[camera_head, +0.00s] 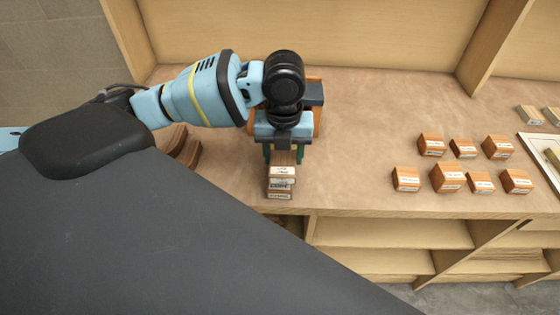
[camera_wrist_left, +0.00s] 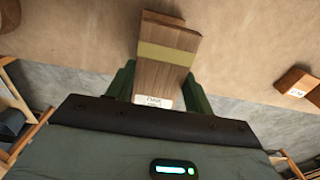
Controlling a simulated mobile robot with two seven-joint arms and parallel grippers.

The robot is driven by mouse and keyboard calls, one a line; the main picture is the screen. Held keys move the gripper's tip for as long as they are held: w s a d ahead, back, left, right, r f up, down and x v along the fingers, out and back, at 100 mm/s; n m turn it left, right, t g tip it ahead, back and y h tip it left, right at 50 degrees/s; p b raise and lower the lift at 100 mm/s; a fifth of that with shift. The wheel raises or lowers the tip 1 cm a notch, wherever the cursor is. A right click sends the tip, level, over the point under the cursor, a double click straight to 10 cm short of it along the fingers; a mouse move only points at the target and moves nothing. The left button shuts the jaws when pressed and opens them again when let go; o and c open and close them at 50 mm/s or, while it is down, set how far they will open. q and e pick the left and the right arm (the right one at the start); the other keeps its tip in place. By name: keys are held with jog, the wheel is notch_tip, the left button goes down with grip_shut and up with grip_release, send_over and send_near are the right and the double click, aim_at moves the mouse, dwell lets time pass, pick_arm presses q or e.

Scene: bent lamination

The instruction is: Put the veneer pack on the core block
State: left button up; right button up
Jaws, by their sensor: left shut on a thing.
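My left gripper (camera_head: 283,156) is over the bench near its front edge, pointing down. Its green fingers are shut on the veneer pack (camera_head: 282,172), a brown wooden piece with a white label on its end. In the left wrist view the veneer pack (camera_wrist_left: 158,82) lies between the two fingers, with a pale olive band across it. Another labelled wooden piece, which looks like the core block (camera_head: 279,194), shows directly below the pack in the head view. I cannot tell whether the two touch. My right gripper is not in view.
Several labelled brown blocks (camera_head: 447,178) stand in two rows to the right. A pale tray (camera_head: 534,154) is at the far right. Curved wooden pieces (camera_head: 188,150) lie left of the gripper. The bench (camera_head: 350,130) is clear between gripper and blocks; open shelves (camera_head: 385,235) are below.

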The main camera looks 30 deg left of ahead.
aim_at(280, 156)
pick_arm(q)
jog(key=shift+a, duration=0.45)
jog(key=shift+d+f, duration=0.1)
jog(key=shift+f, duration=1.65)
jog(key=o, duration=1)
jog(key=shift+f, duration=0.15)
notch_tip(280, 156, up, 12)
jog(key=shift+s+r+p, duration=0.1)
jog(key=shift+r+p, duration=0.05)
jog(key=shift+p, duration=0.35)
